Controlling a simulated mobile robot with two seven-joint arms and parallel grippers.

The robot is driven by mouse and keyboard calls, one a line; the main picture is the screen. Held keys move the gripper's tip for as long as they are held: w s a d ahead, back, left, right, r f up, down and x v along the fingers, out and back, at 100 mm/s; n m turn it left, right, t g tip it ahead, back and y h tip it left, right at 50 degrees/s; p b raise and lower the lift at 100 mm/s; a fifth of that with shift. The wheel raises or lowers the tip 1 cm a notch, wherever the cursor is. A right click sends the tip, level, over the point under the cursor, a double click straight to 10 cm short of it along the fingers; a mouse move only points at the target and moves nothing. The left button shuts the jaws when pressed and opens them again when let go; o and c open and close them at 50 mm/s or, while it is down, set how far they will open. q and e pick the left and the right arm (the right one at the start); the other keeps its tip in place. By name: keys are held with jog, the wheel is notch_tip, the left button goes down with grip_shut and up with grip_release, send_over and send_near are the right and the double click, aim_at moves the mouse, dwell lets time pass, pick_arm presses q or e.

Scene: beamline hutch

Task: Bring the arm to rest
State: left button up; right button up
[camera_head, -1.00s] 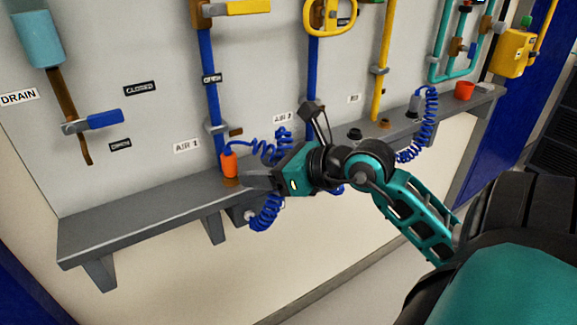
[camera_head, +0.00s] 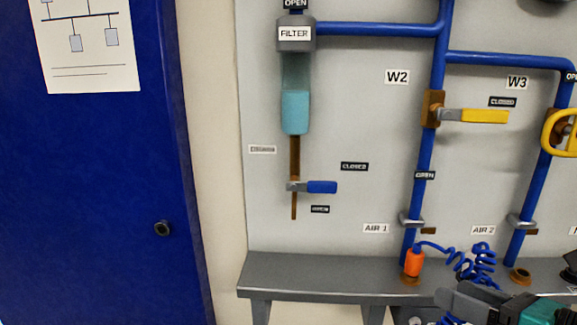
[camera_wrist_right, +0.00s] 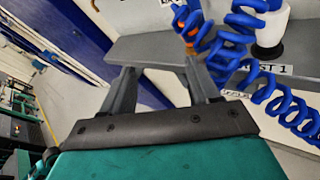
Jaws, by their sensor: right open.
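My right gripper (camera_head: 450,300) is at the lower right of the head view, in front of the grey bench, with its teal and black wrist cut off by the frame edge. In the right wrist view its two grey fingers (camera_wrist_right: 160,85) stand apart with nothing between them. The orange connector (camera_head: 413,263) stands upright at the foot of the AIR 1 pipe, just beyond and above the gripper in the picture. A blue coiled hose (camera_head: 480,262) runs from it to the right. My left gripper is not in view.
The grey bench (camera_head: 320,275) runs below the pipe panel (camera_head: 370,200); its left part is bare. A small blue-handled valve (camera_head: 320,187) hangs below the filter (camera_head: 295,110). A blue door (camera_head: 110,180) is at left. In the wrist view, blue coils (camera_wrist_right: 235,40) hang close beyond the fingers.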

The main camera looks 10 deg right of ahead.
jog(key=w+a+f+m+t+h+p, duration=0.1)
jog(key=a+f+m+t+h+p, duration=0.15)
jog(key=f+m, duration=0.7)
jog(key=w+a+f+m+t+h+p, duration=0.1)
jog(key=f+m+h, duration=0.15)
jog(key=m, duration=1.45)
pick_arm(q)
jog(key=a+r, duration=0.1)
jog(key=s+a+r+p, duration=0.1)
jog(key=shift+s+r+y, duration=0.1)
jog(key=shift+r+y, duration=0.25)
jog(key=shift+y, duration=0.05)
pick_arm(e)
jog(key=s+a+f+m+g, duration=0.6)
jog(key=s+a+f+m, duration=0.1)
jog(key=f, duration=0.5)
jog(key=shift+a+f+m+y, duration=0.4)
jog(key=shift+a+m, duration=0.15)
jog(key=shift+a, duration=0.6)
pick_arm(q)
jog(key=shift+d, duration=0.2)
pick_arm(e)
jog(key=shift+r+g, duration=0.1)
jog(key=shift+g, duration=0.15)
